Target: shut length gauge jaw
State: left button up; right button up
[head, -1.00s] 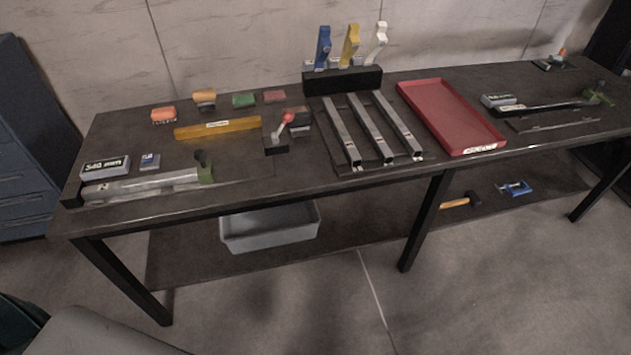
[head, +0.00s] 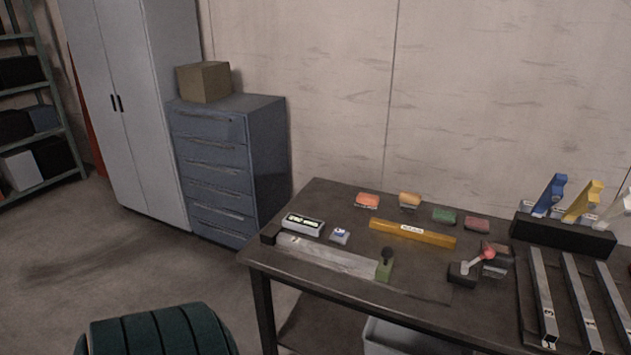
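The length gauge lies along the front left of the dark table in the head view. It has a black end block (head: 270,234) at its left and a green sliding jaw (head: 385,268) with a black knob (head: 387,253) at its right. A flat grey metal bar (head: 330,256) lies between them. The jaw stands close at the bar's right end; I cannot tell whether they touch. A display box (head: 304,223) with a lit readout sits behind the gauge, its digits too blurred to read. Neither of my grippers is in view.
A small grey box (head: 340,236), a yellow bar (head: 412,233) and several coloured blocks lie behind the gauge. A red-knobbed lever (head: 464,271) and a bar rack (head: 528,300) stand right. Open floor lies left, with a dark green ribbed object (head: 160,332) in front.

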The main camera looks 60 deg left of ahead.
aim_at(384, 271)
jog(key=u, duration=1.85)
